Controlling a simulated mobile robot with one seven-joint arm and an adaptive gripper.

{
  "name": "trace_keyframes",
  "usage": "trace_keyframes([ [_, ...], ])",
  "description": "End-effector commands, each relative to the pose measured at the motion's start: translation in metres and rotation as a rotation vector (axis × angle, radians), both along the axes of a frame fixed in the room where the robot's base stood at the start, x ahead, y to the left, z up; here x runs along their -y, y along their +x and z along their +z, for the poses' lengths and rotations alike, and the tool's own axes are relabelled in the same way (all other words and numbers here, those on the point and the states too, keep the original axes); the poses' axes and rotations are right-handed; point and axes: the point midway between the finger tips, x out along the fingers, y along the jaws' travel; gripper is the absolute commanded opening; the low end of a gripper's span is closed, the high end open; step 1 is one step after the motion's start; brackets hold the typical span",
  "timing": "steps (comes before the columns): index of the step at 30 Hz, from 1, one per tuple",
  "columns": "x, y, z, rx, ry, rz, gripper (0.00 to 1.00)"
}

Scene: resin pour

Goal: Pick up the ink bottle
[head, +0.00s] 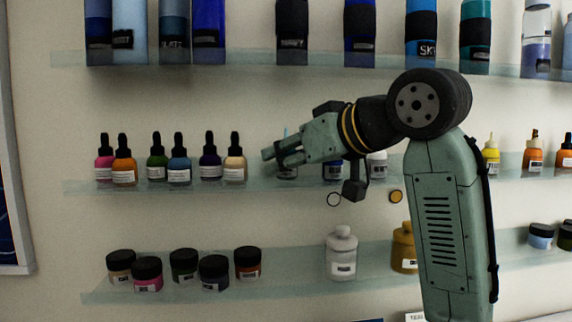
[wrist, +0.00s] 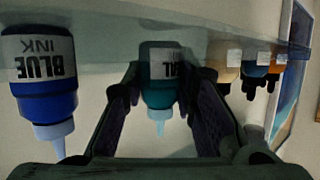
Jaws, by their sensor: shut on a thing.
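My gripper (head: 277,153) is at the middle shelf, its fingers on either side of a teal ink bottle (head: 288,173). The fingers hide most of this bottle in the head view; its light tip and base show. The wrist view is upside down. There the teal bottle (wrist: 160,85), with a pale teal nozzle and a partly hidden white label, is between the fingers of my gripper (wrist: 167,78), which is shut on it. The bottle's base is at the shelf; I cannot tell whether it is lifted. A blue ink bottle (wrist: 42,80) labelled BLUE INK stands beside it.
Several dropper bottles (head: 209,160) stand left of my gripper on the same shelf (head: 120,187). The blue bottle (head: 333,172) and a white one (head: 377,166) are to the right. The upper shelf (head: 260,61) holds tall bottles. Jars (head: 147,274) stand on the lower shelf.

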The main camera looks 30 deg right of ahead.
Motion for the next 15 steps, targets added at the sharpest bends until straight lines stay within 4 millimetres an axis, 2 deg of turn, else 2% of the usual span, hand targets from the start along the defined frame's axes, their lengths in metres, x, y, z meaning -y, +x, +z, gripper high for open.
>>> trace_keyframes([
  [5, -0.003, -0.001, 0.023, 0.002, -0.001, 0.003, 0.0],
  [12, -0.003, -0.001, 0.067, 0.003, 0.0, 0.004, 0.0],
  [15, -0.011, -0.02, 0.062, 0.005, -0.004, 0.003, 0.0],
])
